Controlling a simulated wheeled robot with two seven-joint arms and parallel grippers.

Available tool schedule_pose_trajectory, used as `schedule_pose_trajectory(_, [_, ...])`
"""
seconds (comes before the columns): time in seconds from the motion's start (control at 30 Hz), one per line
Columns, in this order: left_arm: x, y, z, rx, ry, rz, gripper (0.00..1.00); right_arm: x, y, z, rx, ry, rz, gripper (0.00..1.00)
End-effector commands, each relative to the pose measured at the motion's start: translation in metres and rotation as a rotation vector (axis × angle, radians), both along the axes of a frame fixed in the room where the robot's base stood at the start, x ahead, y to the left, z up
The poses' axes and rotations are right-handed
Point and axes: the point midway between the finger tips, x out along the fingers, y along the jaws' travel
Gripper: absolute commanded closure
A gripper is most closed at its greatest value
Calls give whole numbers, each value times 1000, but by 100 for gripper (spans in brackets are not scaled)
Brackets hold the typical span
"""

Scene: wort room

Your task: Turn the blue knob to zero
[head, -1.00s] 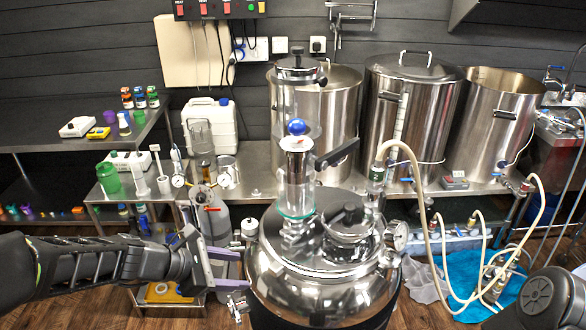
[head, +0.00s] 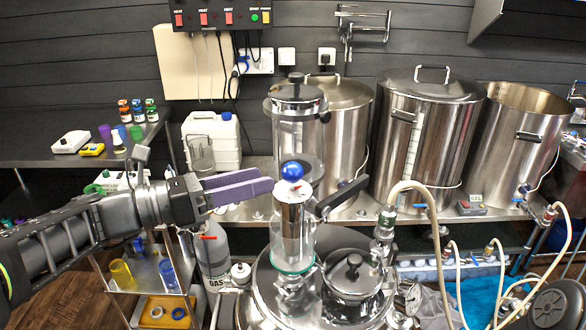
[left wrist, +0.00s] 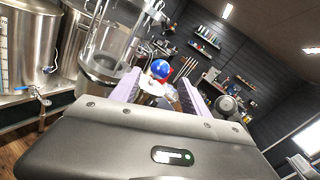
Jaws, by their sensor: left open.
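The blue knob (head: 292,171) is a round ball on top of a silver and clear cylinder (head: 292,222), which stands on the shiny steel vessel (head: 262,290). My left gripper (head: 268,186) is just left of the knob, its purple fingers pointing toward it. In the left wrist view the blue knob (left wrist: 160,69) shows beyond and between the two open fingers (left wrist: 160,88), with a red patch on it. The fingers look apart from the knob. Whether the knob stands at zero cannot be read. My right gripper is not in view.
A clear glass cylinder with a black-knobbed lid (head: 299,98) stands close behind the knob. A black lever handle (head: 342,196) sticks out at right of it. Steel kettles (head: 425,140) stand on the back bench. A beige hose (head: 432,225) loops at right.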

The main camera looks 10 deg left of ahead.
Motion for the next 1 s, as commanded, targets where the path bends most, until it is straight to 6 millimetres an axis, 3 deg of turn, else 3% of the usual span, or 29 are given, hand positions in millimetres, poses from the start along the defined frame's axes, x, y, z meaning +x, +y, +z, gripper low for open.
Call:
schedule_pose_trajectory(0.53, [42,-54,0,-1,2,-1,46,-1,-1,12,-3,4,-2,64])
schedule_pose_trajectory(0.9, [47,-60,-1,2,0,1,46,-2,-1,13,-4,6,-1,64])
schedule_pose_trajectory(1.0, [47,-60,-1,2,0,1,54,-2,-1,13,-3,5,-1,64])
